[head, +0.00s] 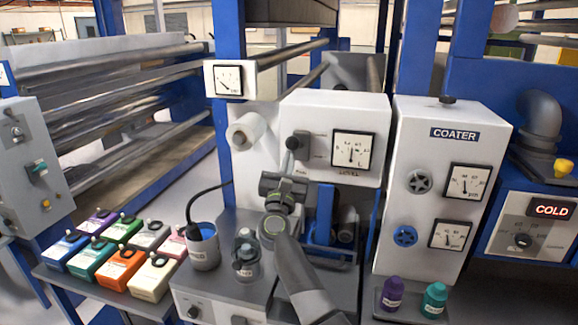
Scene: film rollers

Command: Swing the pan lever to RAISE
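The pan lever (292,143) is a dark lever with a rounded knob on the left part of a white box (330,104). A dark block (302,144) sits at its base, and the knob end points left and slightly down. Small labels near the lever are too small to read. My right gripper (287,178) is just below the knob, with its arm coming up from the bottom middle. Its fingers are foreshortened, so I cannot tell whether they are open or shut or touch the lever. My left gripper is not in view.
A dial gauge (353,149) is right of the lever. A white coater cabinet (441,180) stands further right. A grey cup (203,245) and a dark bottle (246,258) stand left of my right arm. Several coloured boxes, one orange (121,264), sit lower left.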

